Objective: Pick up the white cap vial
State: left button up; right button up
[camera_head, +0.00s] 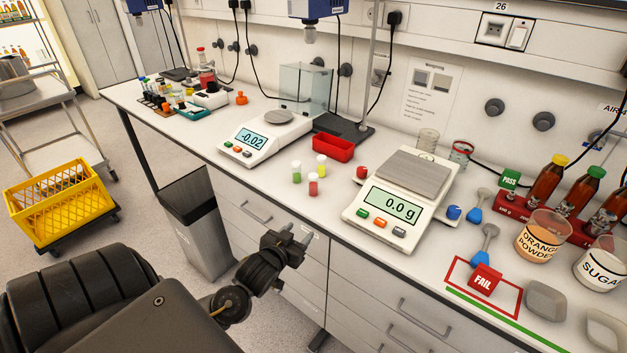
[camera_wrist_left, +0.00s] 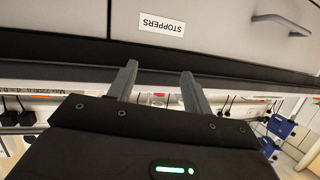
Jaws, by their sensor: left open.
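Three small vials stand upright together on the bench between the two scales. The left one (camera_head: 297,173) looks pale at the top and green lower down. The yellow one (camera_head: 321,167) stands at its right, and the red one (camera_head: 313,185) is nearest the bench edge. They are too small to tell for sure which cap is white. My left gripper (camera_head: 298,233) is open and empty, in front of the drawers and below the vials, apart from them. In the left wrist view its two fingers (camera_wrist_left: 158,72) have nothing between them. My right gripper is not in view.
The bench edge and drawers (camera_head: 375,290), one labelled STOPPERS (camera_wrist_left: 162,24), are close to my left gripper.

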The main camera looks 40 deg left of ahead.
aim_at(311, 180)
pick_arm(q)
notch_tip(311, 180, up, 10)
jog(key=w+a+t, duration=0.2)
jog(key=a+t, duration=0.1)
jog(key=shift+n+y, duration=0.4)
jog(key=x, duration=0.3)
jog(key=p+x, duration=0.1)
jog(key=x, duration=0.1)
jog(key=shift+w+d, duration=0.1)
jog(key=shift+w, duration=0.35)
jog(key=p+x, duration=0.1)
jog(key=x, duration=0.1)
jog(key=p+x, duration=0.1)
jog(key=x, duration=0.1)
jog(key=shift+w+d, duration=0.15)
jog(key=shift+w, duration=0.2)
jog(key=shift+w+f, duration=0.1)
jog(key=shift+w, duration=0.15)
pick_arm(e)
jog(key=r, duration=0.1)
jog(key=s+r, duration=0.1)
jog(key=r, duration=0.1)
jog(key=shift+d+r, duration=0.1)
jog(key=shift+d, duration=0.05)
pick_arm(q)
jog(key=c, duration=1)
jog(key=shift+c, duration=0.2)
